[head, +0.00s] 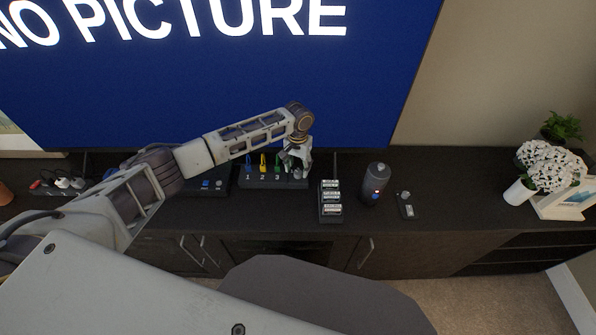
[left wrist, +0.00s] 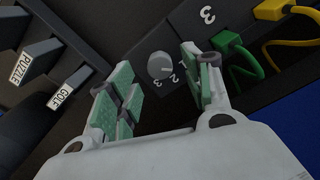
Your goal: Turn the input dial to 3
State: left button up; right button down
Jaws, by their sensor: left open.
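The input dial (left wrist: 160,66) is a round grey knob on the dark switch box (head: 262,183), with the numbers 1, 2 and 3 printed beside it. I cannot tell which number it points to. In the head view my gripper hides the dial at the box's right end. Blue, yellow and green plugs stand along the box above the numbers 1, 2 and 3. My left gripper (head: 296,165) is over that end, pointing down. In the left wrist view its green-padded fingers (left wrist: 160,92) are open, with the dial showing beyond the gap between them. My right gripper is not in view.
Labelled cases in a dark holder (head: 330,203), a grey cylinder (head: 376,184) and a small dark device with a knob (head: 405,205) stand to the right on the dark cabinet (head: 460,210). A power strip (head: 62,186) lies left. The large blue screen (head: 220,85) rises behind.

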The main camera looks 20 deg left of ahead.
aim_at(298, 174)
pick_arm(q)
jog(key=shift+f, duration=1.3)
jog(key=shift+c, duration=0.3)
jog(key=c, duration=1)
